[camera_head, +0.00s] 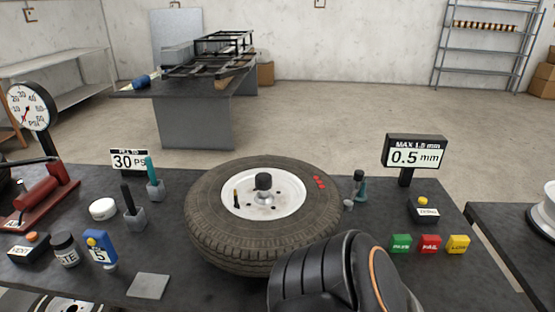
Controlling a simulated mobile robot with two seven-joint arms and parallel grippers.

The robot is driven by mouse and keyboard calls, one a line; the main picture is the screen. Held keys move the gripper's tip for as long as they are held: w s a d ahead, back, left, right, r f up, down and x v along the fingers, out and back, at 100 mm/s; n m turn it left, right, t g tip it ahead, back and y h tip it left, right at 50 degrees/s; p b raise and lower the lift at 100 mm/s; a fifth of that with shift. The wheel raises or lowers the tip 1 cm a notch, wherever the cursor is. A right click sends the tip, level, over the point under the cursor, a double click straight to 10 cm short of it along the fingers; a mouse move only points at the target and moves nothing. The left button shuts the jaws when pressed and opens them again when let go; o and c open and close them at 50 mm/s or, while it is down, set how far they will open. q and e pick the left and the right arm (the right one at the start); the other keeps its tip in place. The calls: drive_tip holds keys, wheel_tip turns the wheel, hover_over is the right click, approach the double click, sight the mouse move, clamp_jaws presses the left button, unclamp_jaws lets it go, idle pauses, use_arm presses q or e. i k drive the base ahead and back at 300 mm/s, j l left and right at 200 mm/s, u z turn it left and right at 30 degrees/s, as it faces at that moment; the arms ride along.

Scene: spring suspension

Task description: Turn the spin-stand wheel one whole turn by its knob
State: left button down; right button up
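The wheel (210,225) lies flat in the middle of the dark table, with a black tyre and a white rim (290,190). A small thin dark upright piece with some yellow (236,200) stands at the rim's left; I cannot tell which of the two is the turning knob. Red marks (320,182) show on the tyre's right side. A black arm link of mine covers part of the table in front of the wheel. Neither gripper shows.
A display reading 0.5 mm (415,157) stands behind right, near green (400,243), red (430,243) and yellow (457,244) blocks. A dial gauge (32,107), red pump (40,192), jar (64,248) and holders stand left. A grey square plate (148,286) lies front left.

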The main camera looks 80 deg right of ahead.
sight(243, 214)
drive_tip(key=z, duration=1.4)
